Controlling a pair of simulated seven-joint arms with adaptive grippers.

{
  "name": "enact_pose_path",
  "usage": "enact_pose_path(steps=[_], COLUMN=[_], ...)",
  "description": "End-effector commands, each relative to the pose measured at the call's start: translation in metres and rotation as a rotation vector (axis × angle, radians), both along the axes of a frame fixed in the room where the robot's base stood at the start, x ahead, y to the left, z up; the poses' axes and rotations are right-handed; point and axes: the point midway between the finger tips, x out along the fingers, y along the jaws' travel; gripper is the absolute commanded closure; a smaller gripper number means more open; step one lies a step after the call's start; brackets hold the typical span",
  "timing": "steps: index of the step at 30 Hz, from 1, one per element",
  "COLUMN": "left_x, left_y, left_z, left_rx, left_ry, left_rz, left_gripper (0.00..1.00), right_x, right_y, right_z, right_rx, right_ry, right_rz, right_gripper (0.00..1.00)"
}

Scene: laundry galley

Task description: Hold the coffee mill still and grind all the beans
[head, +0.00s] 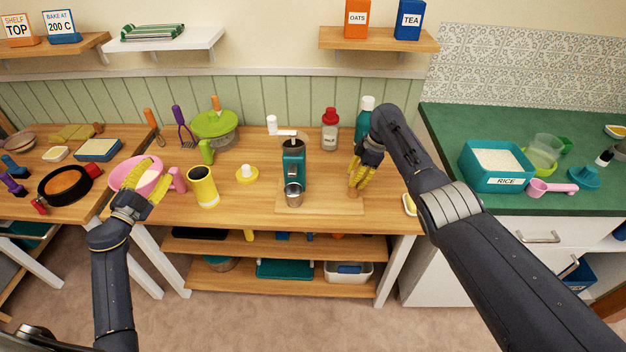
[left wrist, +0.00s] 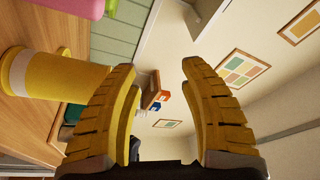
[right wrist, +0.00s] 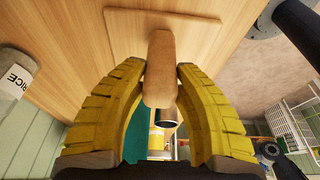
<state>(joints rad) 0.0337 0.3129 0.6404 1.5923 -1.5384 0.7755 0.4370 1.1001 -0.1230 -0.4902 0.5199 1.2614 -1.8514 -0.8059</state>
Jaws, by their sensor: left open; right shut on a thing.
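My left gripper (head: 150,183) is open and empty by the pink bowl (head: 137,174), left of the mill. Beans inside the mill cannot be made out.
A yellow canister (head: 203,187) and a small yellow-and-white item (head: 247,174) stand between my left gripper and the mill. A small dish (head: 409,205) lies at the right edge.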

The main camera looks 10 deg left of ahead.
Motion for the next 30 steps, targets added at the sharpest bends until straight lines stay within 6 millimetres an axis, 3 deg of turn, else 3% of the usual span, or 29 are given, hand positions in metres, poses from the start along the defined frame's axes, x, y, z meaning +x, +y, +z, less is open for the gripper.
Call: enact_pose_path(steps=[1, 6, 15, 24, 30], left_x=[0.015, 0.060, 0.123, 0.166, 0.182], left_y=[-0.013, -0.060, -0.146, -0.245, -0.324], left_z=[0.012, 0.043, 0.107, 0.169, 0.188], left_rx=[0.023, 0.101, 0.268, 0.501, 0.723], left_ry=[-0.019, -0.068, -0.176, -0.297, -0.375], left_rz=[-0.032, -0.142, -0.334, -0.533, -0.686], left_gripper=[0.56, 0.56, 0.56, 0.56, 0.56], right_x=[-0.004, -0.004, -0.004, -0.004, -0.004], right_y=[-0.004, -0.004, -0.004, -0.004, -0.004], right_z=[-0.007, -0.007, -0.007, -0.007, -0.007], right_rx=[-0.009, -0.009, -0.009, -0.009, -0.009], right_ry=[0.011, 0.011, 0.011, 0.011, 0.011], right_rz=[0.000, 0.000, 0.000, 0.000, 0.000], right_gripper=[1.00, 1.00, 1.00, 1.00, 1.00])
